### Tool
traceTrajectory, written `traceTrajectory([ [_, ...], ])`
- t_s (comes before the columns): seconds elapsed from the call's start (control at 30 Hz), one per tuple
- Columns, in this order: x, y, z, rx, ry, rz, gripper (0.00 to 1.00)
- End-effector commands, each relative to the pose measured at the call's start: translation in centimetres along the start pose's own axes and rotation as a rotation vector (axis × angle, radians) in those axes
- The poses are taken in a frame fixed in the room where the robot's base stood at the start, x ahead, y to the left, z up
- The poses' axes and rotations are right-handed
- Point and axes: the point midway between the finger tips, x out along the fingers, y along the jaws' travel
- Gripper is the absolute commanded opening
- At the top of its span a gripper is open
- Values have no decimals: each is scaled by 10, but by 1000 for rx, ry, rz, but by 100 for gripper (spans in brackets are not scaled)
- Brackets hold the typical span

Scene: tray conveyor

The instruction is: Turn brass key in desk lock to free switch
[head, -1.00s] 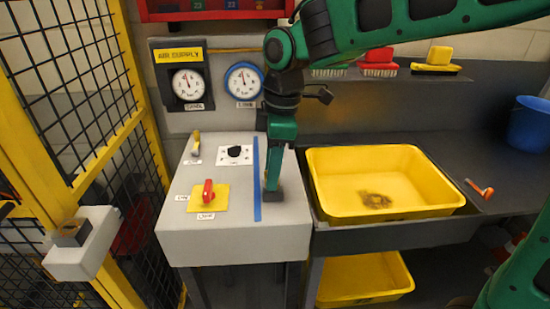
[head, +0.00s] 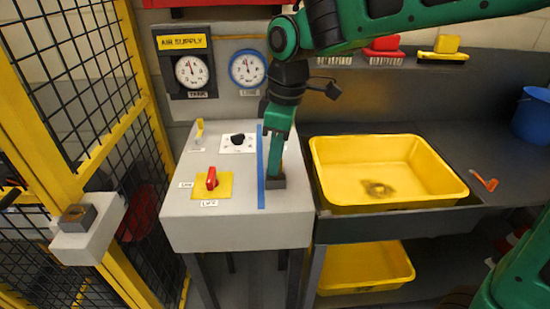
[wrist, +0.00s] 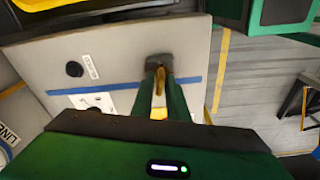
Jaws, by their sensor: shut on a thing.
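The desk (head: 235,232) is a pale grey console with a sloping top. My gripper (head: 275,180) points down at its right part, just right of a blue strip (head: 261,170). In the wrist view my gripper (wrist: 159,88) is shut on the brass key (wrist: 159,100), a yellow-gold piece between the green fingers. A dark grey block (wrist: 158,62), seemingly the lock, lies at the fingertips; the fingers hide how the key sits in it. The red switch (head: 211,178) stands on a yellow plate (head: 224,186) left of the strip.
A black knob (head: 238,139) and a yellow-tipped lever (head: 199,130) sit farther back on the desk. Two gauges (head: 191,71) (head: 248,69) hang behind. A yellow tub (head: 330,197) stands close on the right; a yellow-framed mesh fence (head: 150,110) stands on the left.

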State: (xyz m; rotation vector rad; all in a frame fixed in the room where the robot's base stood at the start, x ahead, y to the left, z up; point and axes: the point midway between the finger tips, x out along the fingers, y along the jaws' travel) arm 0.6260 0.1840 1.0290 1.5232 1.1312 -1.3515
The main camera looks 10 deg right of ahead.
Motion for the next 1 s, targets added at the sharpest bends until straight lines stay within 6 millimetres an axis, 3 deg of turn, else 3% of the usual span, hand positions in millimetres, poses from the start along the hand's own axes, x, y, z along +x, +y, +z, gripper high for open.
traceTrajectory([
  [0.27,0,1,0,19,1,3,0],
  [0.53,0,1,0,237,2,30,0],
  [0.87,0,0,0,270,2,34,0],
  [1.0,0,0,0,375,1,46,0],
])
